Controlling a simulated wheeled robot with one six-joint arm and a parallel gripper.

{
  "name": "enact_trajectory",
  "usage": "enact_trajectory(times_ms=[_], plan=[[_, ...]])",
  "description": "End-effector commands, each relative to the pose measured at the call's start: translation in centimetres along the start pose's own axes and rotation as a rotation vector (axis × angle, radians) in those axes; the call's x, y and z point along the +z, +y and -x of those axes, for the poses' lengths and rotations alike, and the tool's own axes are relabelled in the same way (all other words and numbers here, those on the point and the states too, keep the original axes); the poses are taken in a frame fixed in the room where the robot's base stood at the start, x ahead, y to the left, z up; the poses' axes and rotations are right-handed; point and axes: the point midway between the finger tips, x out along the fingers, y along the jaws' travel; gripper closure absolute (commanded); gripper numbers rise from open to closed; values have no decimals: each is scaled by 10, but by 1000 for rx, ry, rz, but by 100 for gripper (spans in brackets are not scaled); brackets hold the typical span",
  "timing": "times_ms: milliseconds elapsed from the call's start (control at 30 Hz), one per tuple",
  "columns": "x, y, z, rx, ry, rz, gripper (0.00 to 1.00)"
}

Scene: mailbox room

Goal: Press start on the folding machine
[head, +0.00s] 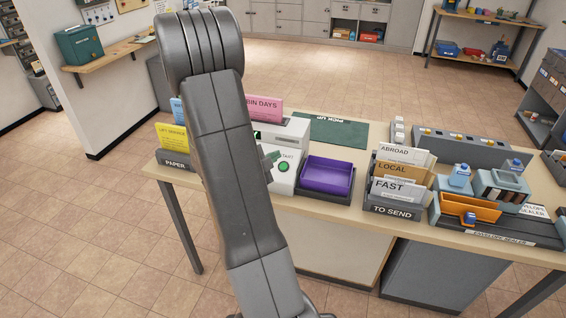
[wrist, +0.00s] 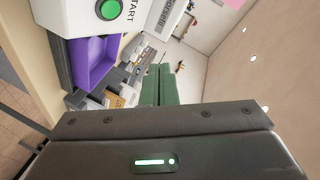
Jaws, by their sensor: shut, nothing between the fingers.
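The folding machine (head: 294,131) is a white box on the table in the head view, partly hidden behind my arm. Its round green start button (head: 284,167) shows on the front, just right of my arm. In the wrist view the button (wrist: 110,9) is at the top left, beside the word START. My gripper (head: 270,157) shows as small green fingers close to the button, up and left of it in the head view. In the wrist view the fingers (wrist: 158,72) are together and empty, and they appear apart from the button.
A purple tray (head: 326,179) sits right of the button. The TO SEND rack (head: 394,211) and an orange tray (head: 470,210) stand farther right. A green PICK UP mat (head: 333,132) lies behind.

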Motion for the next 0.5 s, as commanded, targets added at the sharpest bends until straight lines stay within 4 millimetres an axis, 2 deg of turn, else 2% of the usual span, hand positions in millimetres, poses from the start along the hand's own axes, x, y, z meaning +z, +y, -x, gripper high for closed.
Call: enact_trajectory(times_ms=[367, 500], plan=[[0, 1, 0, 0, 5, -1, 100], [5, 6, -6, 1, 5, 0, 100]])
